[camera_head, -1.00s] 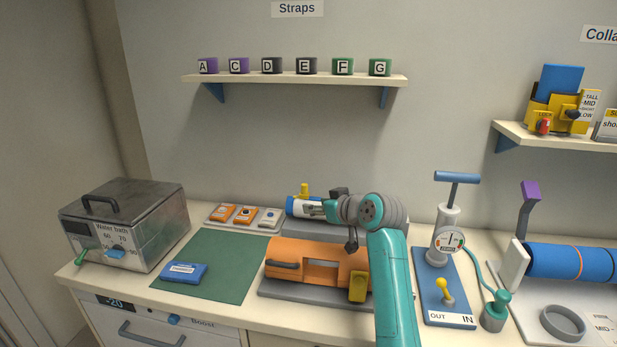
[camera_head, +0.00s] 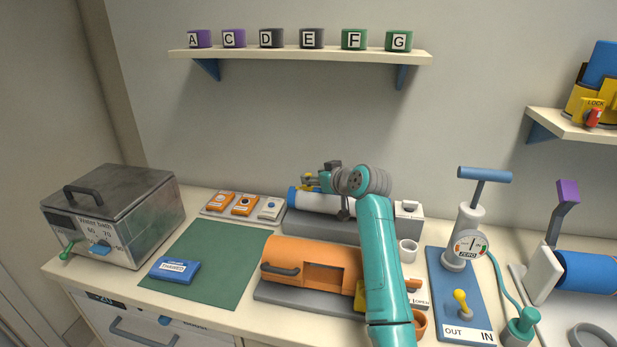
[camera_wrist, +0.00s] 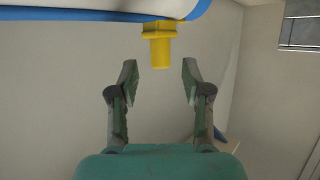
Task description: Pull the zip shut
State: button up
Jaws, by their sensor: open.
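A blue and white roll (camera_head: 328,203) lies on a grey base at the back of the bench. A yellow tab (camera_wrist: 159,45) sticks out from the roll; I cannot tell for certain that it is the zip pull. My gripper (camera_wrist: 160,77) is open, and its fingertips are just short of the tab's end, one to each side. Nothing is held. In the head view my gripper (camera_head: 309,183) is at the roll's left part, where the tab is mostly hidden. No zip teeth can be made out.
An orange case (camera_head: 335,254) lies in front of the roll under my arm. A small white cup (camera_head: 408,251) stands right of my arm. A pump on a blue board (camera_head: 449,292) is further right. The green mat (camera_head: 230,245) at left has bare room around a blue packet (camera_head: 175,270).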

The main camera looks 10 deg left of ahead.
aim_at(308, 174)
jog(key=shift+x, duration=2.05)
grip_shut()
